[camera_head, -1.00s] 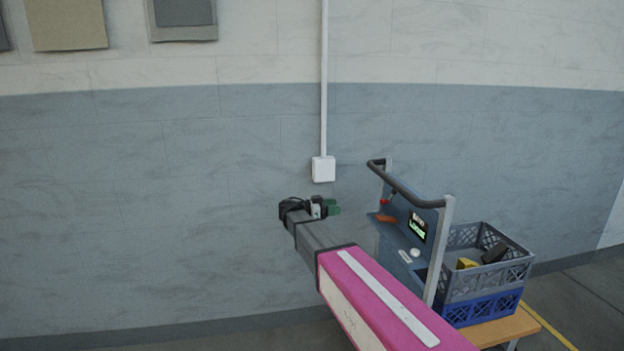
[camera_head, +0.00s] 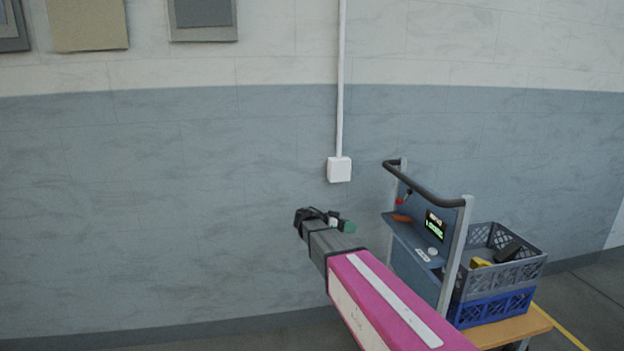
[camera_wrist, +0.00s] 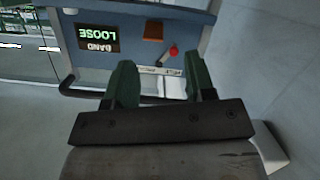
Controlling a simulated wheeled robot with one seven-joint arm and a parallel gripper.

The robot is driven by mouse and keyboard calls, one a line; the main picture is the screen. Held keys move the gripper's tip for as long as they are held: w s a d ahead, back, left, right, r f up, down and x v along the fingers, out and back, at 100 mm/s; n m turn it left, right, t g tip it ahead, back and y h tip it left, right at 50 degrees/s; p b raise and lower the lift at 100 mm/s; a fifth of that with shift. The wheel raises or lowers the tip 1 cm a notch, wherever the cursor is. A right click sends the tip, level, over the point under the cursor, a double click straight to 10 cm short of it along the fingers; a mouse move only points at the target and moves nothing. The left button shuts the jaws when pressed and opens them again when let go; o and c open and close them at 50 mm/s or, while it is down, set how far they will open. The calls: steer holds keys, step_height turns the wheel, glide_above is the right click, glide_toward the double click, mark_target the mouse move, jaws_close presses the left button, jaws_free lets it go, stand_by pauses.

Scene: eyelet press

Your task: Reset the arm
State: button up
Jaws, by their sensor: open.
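My arm reaches up from the lower right toward the wall in the head view. My gripper (camera_head: 343,225) is at its far end, in front of the blue-grey wall and left of the cart-like station. In the wrist view my gripper (camera_wrist: 158,80) shows two green fingers spread apart, with nothing held between them. Beyond the fingers, the station's blue panel (camera_wrist: 190,47) appears upside down. Its small display (camera_wrist: 98,38) reads "BAND LOOSE". The station's panel (camera_head: 415,246) is partly hidden behind my arm in the head view.
The station has a dark handle bar (camera_head: 425,184) and a red knob (camera_head: 399,201). A grey crate (camera_head: 500,274) with dark and yellow items sits on a blue crate (camera_head: 492,308) at the right. A white wall box (camera_head: 339,169) is above my gripper.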

steer(key=s+d+f+n+g+y, duration=0.1)
steer(key=s+f+n+y, duration=0.5)
steer(key=s, duration=0.6)
steer(key=s+d+f+n+g+y, duration=0.1)
steer(key=s+d+f+n+y, duration=0.3)
steer(key=s+f+n+y, duration=0.2)
steer(key=s+f+y, duration=0.2)
steer(key=s+f, duration=0.2)
steer(key=s, duration=0.1)
steer(key=shift+s+d+f+y, duration=0.25)
steer(key=shift+s+f+y, duration=0.1)
steer(key=shift+s+y, duration=0.05)
